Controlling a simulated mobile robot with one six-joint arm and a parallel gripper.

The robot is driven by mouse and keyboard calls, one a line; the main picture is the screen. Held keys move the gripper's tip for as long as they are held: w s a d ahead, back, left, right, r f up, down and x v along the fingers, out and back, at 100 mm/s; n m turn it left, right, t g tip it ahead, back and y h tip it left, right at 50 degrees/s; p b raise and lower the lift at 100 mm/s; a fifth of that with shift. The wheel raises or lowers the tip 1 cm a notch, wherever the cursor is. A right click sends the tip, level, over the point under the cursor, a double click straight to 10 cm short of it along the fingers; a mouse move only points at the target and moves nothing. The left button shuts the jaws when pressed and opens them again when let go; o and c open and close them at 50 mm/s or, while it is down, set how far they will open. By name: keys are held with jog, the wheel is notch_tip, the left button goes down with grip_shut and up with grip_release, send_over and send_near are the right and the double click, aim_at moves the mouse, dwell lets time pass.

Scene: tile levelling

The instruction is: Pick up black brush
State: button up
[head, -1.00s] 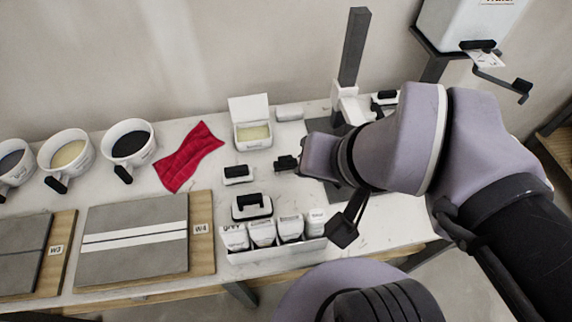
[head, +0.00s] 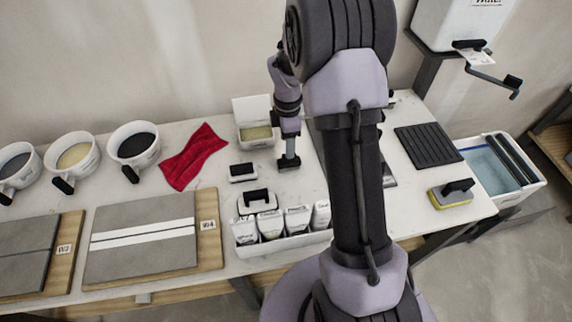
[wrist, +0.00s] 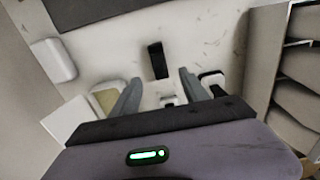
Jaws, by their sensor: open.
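The black brush (head: 284,166) lies on the white table, right of a small black-handled white block. In the head view it is partly covered by my gripper (head: 289,153), which points down over it. In the wrist view the brush (wrist: 158,62) shows whole as a dark narrow bar, beyond and between the fingertips. My gripper (wrist: 158,86) is open, with its two grey fingers apart and nothing between them. The brush seems to rest on the table below the fingers; contact is not visible.
A red cloth (head: 193,156) lies left. A ridged black mat (head: 428,146) and water tub (head: 495,172) are right.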

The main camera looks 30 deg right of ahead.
aim_at(289, 162)
jog(key=f+b, duration=0.1)
jog(key=f, duration=0.1)
jog(key=f+b, duration=0.1)
jog(key=f, duration=0.2)
jog(key=f+b, duration=0.1)
jog(key=f, duration=0.1)
jog(key=shift+d+f, duration=0.3)
jog(key=shift+f, duration=0.05)
jog(key=shift+r, duration=0.15)
grip_shut()
